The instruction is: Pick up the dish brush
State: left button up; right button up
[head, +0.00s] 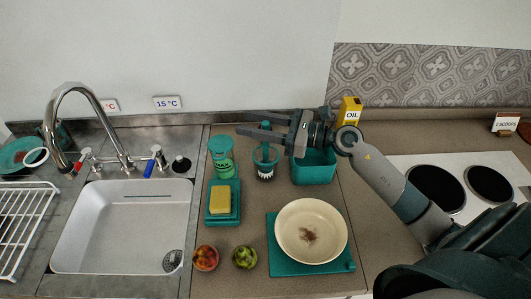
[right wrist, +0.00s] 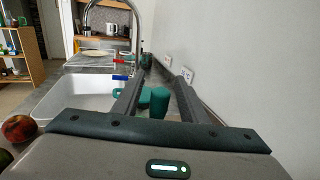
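What looks like the dish brush (head: 265,172) stands upright on the counter between the green canister and the teal bin. Its lower part is dark with pale bristle-like marks, with teal around it. My right gripper (head: 242,122) reaches in from the right above and behind it, fingers pointing left. The fingers are apart; in the right wrist view the open gripper (right wrist: 158,78) shows no object clearly held. Whether the brush's upper end lies between the fingers, I cannot tell. My left gripper is not in view.
Near the brush are a green canister (head: 221,157), a teal bin (head: 315,170), a yellow oil box (head: 349,110) and a sponge (head: 220,199). A bowl (head: 290,250), two fruits (head: 205,257) and a sink (head: 120,225) lie further out. A wall is close behind.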

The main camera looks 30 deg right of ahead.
jog(key=shift+w+a, duration=0.1)
jog(key=shift+a, duration=0.05)
dwell(0.3)
grip_shut()
jog(key=shift+r, duration=0.1)
notch_tip(320, 180, up, 10)
jog(key=b, duration=0.1)
dwell(0.5)
dwell(0.4)
